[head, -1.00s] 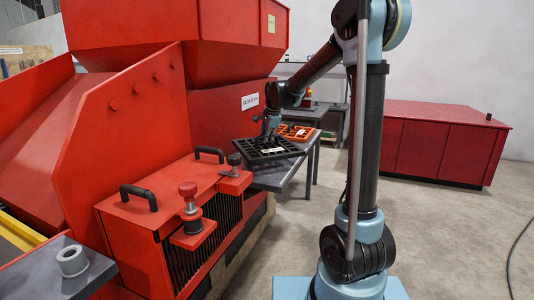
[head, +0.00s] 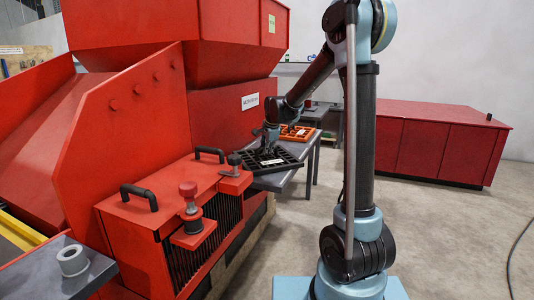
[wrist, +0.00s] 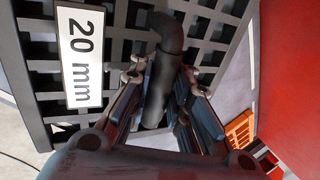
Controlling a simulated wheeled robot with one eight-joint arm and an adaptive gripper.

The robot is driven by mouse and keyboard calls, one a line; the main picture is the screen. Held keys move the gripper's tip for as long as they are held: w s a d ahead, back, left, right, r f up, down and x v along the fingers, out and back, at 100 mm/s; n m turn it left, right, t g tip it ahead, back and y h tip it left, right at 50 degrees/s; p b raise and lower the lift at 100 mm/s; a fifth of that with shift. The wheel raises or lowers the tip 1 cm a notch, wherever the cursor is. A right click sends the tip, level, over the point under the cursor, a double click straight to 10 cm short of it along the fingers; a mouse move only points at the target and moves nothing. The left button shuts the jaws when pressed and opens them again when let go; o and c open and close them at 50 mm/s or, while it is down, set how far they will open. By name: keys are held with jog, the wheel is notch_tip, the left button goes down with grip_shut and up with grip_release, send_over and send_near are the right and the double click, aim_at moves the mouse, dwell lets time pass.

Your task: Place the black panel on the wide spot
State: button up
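The black panel (head: 285,162) is a square grid with a white "20 mm" label. In the head view it is at the near end of the grey table. It fills the upper left of the wrist view (wrist: 115,45), with its black bar-like handle (wrist: 166,38) running down between my fingers. My gripper (head: 267,146) is over the panel, and its fingers (wrist: 162,80) are closed against both sides of the handle. Whether the panel touches the table cannot be made out. No spot marked as wide can be told apart.
An orange panel (head: 298,132) lies farther back on the grey table (head: 290,178). The big red machine (head: 120,120) stands at the left, with a handled red box (head: 150,205) in front. A red cabinet (head: 440,145) stands at the right. The floor between is clear.

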jog(key=o, duration=0.6)
jog(key=shift+c, duration=0.2)
jog(key=shift+r, duration=0.1)
jog(key=v, duration=1.2)
jog(key=s+d+f+n, duration=0.1)
jog(key=s+d+n, duration=0.2)
jog(key=s+d, duration=0.5)
jog(key=s+d+f+n, duration=0.3)
jog(key=s+d+f, duration=0.1)
jog(key=s, duration=0.6)
jog(key=s+d+f+n+g+h, duration=0.1)
jog(key=s+d+f+n, duration=0.2)
jog(key=s, duration=0.7)
jog(key=s+d+f+n+g+h, duration=0.1)
jog(key=s+d+f+n, duration=0.3)
jog(key=s+d+f, duration=0.3)
jog(key=s+f, duration=0.3)
jog(key=shift+s+f, duration=0.2)
jog(key=shift+s, duration=0.15)
